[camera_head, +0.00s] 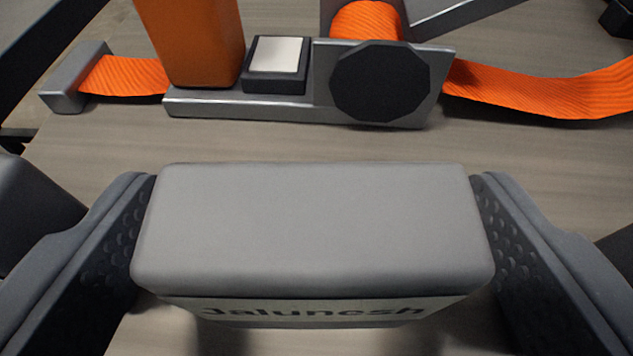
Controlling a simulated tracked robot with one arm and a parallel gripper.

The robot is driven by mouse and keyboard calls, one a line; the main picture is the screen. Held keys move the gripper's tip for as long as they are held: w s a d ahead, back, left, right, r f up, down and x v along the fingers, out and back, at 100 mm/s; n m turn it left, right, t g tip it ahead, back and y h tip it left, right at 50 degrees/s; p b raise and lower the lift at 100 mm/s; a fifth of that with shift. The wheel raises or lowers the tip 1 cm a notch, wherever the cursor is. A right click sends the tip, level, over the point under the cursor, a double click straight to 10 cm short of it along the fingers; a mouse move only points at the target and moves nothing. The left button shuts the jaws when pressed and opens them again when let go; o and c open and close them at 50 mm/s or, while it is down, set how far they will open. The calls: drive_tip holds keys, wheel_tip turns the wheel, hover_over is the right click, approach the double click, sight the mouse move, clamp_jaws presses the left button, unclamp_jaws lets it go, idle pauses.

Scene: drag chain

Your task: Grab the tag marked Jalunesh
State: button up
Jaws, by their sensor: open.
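A grey block-shaped tag (315,225) with rounded edges fills the lower middle of the view. Its front face carries the dark word "Jalunesh", seen at a steep angle. My gripper (312,240) has its two dark, dimpled fingers on either side of the tag, one close to its left end and one close to its right end. The fingers are open around it. Whether either pad touches the tag is hard to tell. The fingertips' lower parts run out of the frame.
Beyond the tag, a metal ratchet buckle (240,108) with a dark round knob (380,82) lies on the wood-grain surface (290,142). An orange strap (550,92) runs through it. An orange upright block (195,40) and a small white-topped box (277,56) sit on it. A bare strip separates buckle and tag.

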drive_tip(key=c, duration=1.1)
drive_tip(key=shift+o, duration=0.2)
drive_tip(key=shift+r, duration=0.1)
